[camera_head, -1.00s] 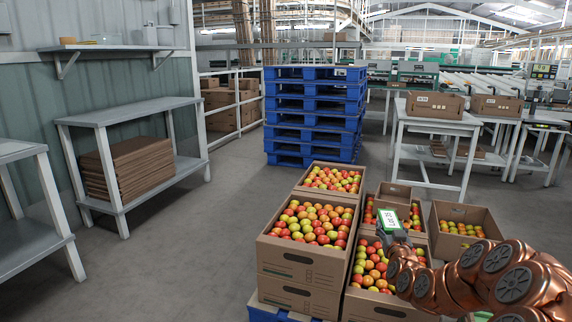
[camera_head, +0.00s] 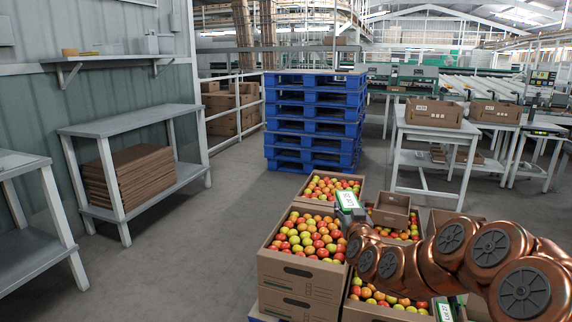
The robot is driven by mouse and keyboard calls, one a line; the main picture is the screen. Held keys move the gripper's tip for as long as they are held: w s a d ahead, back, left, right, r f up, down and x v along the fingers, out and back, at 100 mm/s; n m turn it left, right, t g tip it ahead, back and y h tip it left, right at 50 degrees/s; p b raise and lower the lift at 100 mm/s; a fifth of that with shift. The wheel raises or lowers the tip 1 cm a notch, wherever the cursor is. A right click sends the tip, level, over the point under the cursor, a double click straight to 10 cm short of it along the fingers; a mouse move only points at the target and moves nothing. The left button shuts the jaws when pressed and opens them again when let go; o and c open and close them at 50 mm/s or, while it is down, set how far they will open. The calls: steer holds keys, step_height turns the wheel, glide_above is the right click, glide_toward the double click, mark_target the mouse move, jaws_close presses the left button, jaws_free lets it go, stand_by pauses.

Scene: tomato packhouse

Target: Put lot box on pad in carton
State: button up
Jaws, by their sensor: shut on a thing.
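The lot box (camera_head: 347,199) is a small white box with a green label. It is in my gripper (camera_head: 357,214), above the back right edge of the front left carton (camera_head: 286,268), which is filled with red and yellow-green tomatoes. My gripper is shut on it, and its fingers are small and partly hidden by my copper-coloured arm. Cartons of tomatoes stand around it, one behind (camera_head: 359,184) and one at the front right (camera_head: 376,312). I cannot make out the pad.
Tall blue pallets (camera_head: 313,122) stand behind the cartons. A white table (camera_head: 436,127) with a brown carton (camera_head: 434,112) is at the back right. A grey shelf bench (camera_head: 130,120) with flat cardboard (camera_head: 128,176) is at left. The floor between is clear.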

step_height(320, 180, up, 28)
steer(key=p, duration=2.6)
